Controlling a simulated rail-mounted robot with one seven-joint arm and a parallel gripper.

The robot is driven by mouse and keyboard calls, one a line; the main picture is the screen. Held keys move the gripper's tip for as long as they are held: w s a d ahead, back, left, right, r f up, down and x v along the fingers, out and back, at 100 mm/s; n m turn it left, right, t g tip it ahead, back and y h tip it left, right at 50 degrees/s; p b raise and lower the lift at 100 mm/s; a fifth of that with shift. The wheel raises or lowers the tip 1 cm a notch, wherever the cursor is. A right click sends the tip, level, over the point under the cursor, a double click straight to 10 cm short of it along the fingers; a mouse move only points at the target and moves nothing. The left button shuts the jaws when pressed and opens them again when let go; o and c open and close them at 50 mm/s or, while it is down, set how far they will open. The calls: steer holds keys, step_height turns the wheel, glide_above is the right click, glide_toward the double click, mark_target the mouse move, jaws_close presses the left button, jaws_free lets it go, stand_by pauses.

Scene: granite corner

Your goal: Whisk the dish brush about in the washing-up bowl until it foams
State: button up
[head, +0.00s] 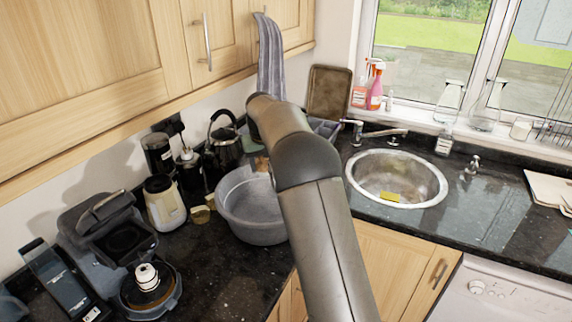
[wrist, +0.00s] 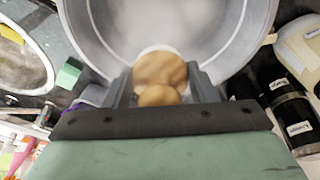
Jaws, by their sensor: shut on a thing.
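The grey washing-up bowl (head: 238,222) stands on the dark counter, left of my arm in the head view. In the wrist view the bowl (wrist: 78,28) fills the top; its inside looks pale and cloudy, and I cannot make out distinct foam. My gripper (wrist: 160,88) is shut on the dish brush (wrist: 160,68), whose round wooden parts show between the fingers. The brush is over or in the bowl; its bristles are hidden, so I cannot tell how deep it is. In the head view my arm hides most of the gripper and brush.
A round steel sink (head: 425,190) with a yellow sponge (head: 390,197) lies to the right. A black kettle (head: 224,140), a cream jar (head: 164,202) and a coffee machine (head: 108,232) stand left of the bowl. A green block (wrist: 68,75) lies beside the bowl.

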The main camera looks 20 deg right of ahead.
steer(key=shift+a, duration=0.2)
steer(key=shift+f+b, duration=3.7)
steer(key=shift+f, duration=4.85)
